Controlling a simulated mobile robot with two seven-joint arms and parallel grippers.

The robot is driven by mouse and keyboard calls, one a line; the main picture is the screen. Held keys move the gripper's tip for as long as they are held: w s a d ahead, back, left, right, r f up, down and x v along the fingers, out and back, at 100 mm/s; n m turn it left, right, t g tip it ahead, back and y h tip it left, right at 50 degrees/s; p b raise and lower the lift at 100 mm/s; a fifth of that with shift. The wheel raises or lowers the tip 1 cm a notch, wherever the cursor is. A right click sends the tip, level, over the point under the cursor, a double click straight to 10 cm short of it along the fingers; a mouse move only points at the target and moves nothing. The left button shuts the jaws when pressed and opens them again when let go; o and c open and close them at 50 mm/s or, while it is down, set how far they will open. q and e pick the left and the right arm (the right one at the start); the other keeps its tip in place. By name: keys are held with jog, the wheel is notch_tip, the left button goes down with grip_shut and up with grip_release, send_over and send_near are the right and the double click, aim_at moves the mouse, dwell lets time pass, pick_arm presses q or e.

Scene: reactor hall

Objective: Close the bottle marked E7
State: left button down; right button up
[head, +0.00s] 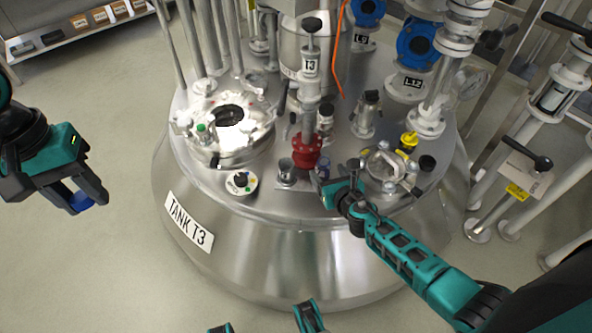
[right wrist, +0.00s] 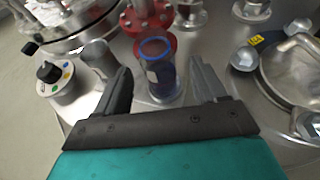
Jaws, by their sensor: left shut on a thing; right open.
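An open clear bottle with a blue rim and dark contents (right wrist: 160,78) stands on the tank lid, upright, between the spread fingers of my right gripper (right wrist: 161,84). Its label is too small to read, so I cannot confirm E7. In the head view the bottle (head: 322,171) is partly hidden behind my right gripper (head: 328,186), which is open. My left gripper (head: 90,203) is shut on a small blue cap (head: 79,200), held out over the floor left of the tank. The cap is partly hidden by the fingers.
Tank T3 (head: 200,222) carries a red flanged valve (head: 306,152) just behind the bottle. A bolted sight port (head: 388,168) is at right. The floor between left gripper and tank is clear.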

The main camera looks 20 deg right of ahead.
aim_at(326, 170)
jog(key=b+x, duration=0.1)
jog(key=x, duration=0.3)
jog(key=shift+w+b, duration=0.1)
jog(key=shift+b, duration=0.2)
jog(key=shift+r, duration=0.1)
jog(key=c, duration=1.2)
jog(key=shift+r, duration=0.15)
jog(key=shift+r+p, duration=8.9)
jog(key=shift+r, duration=0.9)
